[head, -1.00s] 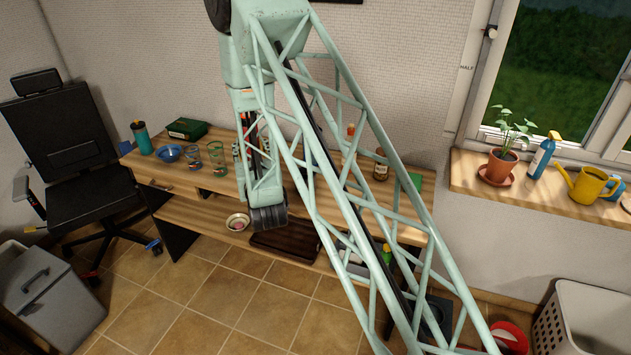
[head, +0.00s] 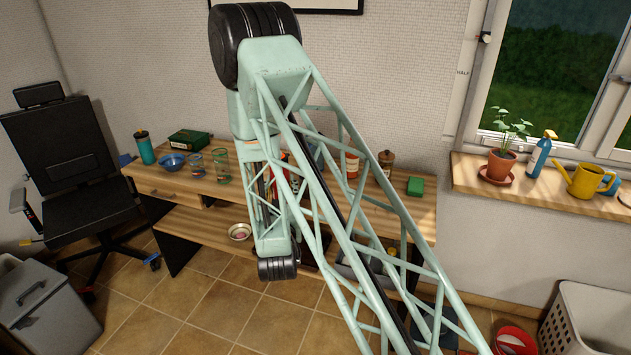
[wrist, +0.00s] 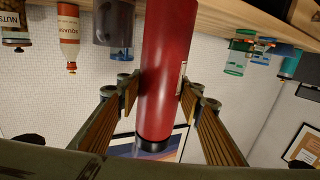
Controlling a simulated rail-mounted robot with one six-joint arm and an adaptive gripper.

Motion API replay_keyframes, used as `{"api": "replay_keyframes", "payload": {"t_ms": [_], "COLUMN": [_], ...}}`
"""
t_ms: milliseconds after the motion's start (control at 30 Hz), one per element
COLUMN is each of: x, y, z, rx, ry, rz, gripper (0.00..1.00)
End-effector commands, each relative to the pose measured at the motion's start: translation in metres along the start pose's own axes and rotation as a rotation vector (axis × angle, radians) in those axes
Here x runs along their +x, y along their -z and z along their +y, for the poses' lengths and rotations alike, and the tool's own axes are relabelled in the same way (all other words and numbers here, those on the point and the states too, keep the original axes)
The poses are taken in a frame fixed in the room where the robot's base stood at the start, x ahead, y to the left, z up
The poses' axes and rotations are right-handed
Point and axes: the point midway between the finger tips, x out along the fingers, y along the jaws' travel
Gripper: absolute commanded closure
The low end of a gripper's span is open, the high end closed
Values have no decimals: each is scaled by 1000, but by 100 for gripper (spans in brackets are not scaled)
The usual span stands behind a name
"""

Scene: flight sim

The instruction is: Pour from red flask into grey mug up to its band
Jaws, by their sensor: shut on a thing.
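The red flask (wrist: 165,75) fills the middle of the wrist view, where the room appears upside down. My gripper (wrist: 160,95) is shut on it, with a slatted finger on each side. The flask's dark end points down in that picture, and its other end runs out of frame, so I cannot tell whether it touches the table. A dark grey vessel (wrist: 114,25) beside the flask may be the grey mug. Its band and contents cannot be made out. In the head view my arm hides most of the flask and gripper.
On the wooden table (head: 225,184) stand an orange-labelled bottle (head: 352,163), a brown jar (head: 386,160), a green block (head: 415,186), glasses (head: 221,165), a blue bowl (head: 172,161) and a teal tumbler (head: 145,147). A plant and watering can stand on the windowsill (head: 540,188).

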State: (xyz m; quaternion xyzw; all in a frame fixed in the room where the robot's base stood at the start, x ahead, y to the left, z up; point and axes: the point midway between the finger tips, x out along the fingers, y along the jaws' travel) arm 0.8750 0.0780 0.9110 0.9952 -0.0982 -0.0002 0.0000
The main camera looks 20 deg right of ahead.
Motion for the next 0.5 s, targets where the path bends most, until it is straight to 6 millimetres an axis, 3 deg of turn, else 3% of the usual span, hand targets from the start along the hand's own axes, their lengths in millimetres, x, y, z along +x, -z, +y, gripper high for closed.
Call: {"api": "replay_keyframes", "payload": {"t_ms": [500], "x": [1], "y": [3], "z": [0], "rx": [24], "ry": [-1], "rz": [-19], "gripper": [86]}}
